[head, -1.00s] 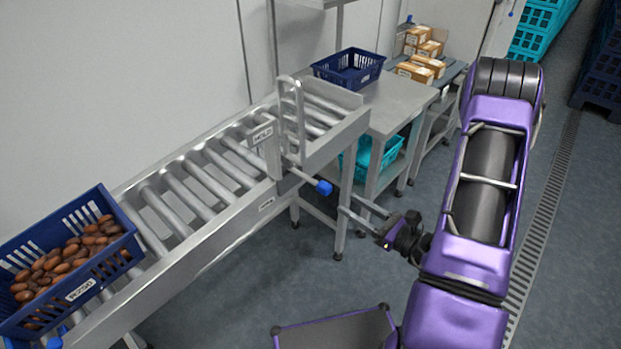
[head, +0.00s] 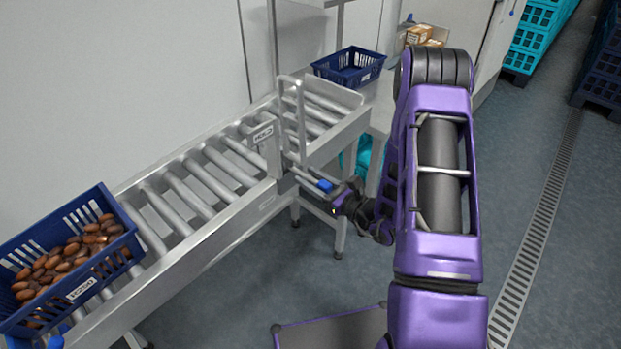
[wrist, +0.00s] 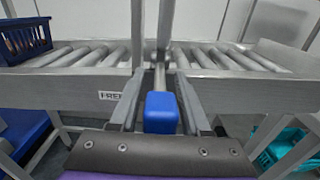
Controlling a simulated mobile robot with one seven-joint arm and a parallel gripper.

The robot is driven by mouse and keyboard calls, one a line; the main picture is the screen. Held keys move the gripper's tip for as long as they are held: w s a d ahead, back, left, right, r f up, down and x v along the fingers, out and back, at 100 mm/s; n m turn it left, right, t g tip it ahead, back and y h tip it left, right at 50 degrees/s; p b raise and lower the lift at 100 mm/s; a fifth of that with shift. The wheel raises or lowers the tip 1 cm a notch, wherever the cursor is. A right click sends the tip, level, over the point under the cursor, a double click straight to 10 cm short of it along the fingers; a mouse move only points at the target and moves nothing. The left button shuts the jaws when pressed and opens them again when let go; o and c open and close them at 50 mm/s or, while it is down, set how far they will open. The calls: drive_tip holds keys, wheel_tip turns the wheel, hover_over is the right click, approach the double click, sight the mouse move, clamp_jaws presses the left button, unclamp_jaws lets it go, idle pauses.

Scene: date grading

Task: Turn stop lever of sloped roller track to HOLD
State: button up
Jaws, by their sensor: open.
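The stop lever is a thin metal rod with a blue knob (head: 325,186) on its end, sticking out from the side of the sloped roller track (head: 225,222) near an upright metal gate (head: 301,125). A HOLD plate (head: 263,134) stands by the gate. My gripper (head: 309,179) is open around the lever. In the wrist view the blue knob (wrist: 160,112) sits between the two fingers, with a gap on each side. A FREE label (wrist: 112,96) is on the track side, left of the lever. The lever's pivot is partly hidden.
A blue crate of dates (head: 118,262) sits on the lower left of the rollers. An empty blue crate (head: 348,68) stands on the steel table behind, with boxes (head: 418,36) beyond. A teal crate (wrist: 285,148) is below right.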

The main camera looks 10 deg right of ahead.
clamp_jaws()
idle(1.4)
